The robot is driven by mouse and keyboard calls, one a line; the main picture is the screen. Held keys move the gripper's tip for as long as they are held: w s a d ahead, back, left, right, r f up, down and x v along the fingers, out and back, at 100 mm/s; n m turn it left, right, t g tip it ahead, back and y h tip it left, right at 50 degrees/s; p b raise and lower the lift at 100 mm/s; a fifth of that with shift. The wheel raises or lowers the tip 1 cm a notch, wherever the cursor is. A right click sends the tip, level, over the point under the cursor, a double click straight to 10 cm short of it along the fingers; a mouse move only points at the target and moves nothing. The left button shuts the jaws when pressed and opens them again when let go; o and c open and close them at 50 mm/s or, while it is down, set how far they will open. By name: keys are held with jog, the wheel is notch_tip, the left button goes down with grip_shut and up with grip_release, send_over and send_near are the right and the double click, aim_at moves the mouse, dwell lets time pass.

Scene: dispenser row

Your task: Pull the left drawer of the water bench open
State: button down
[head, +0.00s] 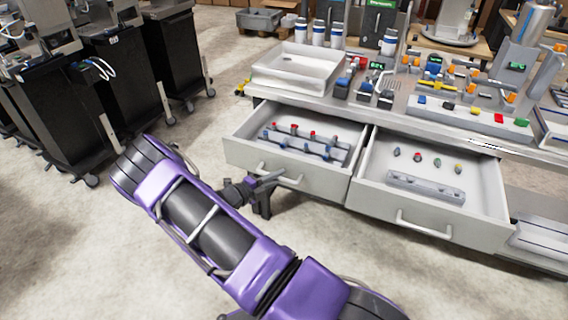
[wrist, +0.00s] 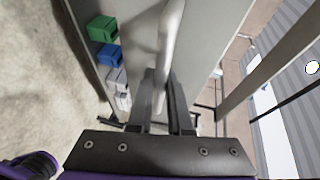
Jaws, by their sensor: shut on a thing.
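The left drawer (head: 240,148) of the water bench (head: 400,112) stands pulled out, with fittings inside visible from above. Its pale bar handle (head: 290,180) is on the front face. My gripper (head: 272,180) is at this handle, reaching in from the left. In the wrist view my gripper (wrist: 160,88) has its two dark fingers on either side of the handle (wrist: 171,40), shut on it. The head view partly hides the grip behind my wrist.
The right drawer (head: 484,212) also stands open beside the left one, holding a grey rack and small coloured parts. A white tray (head: 300,88) and several bottles stand on the bench. Black cabinets (head: 125,62) on wheels stand at the left. The floor between is clear.

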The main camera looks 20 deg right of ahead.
jog(key=shift+s+a, duration=1)
jog(key=shift+a, duration=0.1)
jog(key=c, duration=0.8)
grip_release()
jog(key=shift+c, duration=0.2)
jog(key=v, duration=1.7)
jog(key=shift+a, duration=0.25)
jog(key=shift+r, duration=0.15)
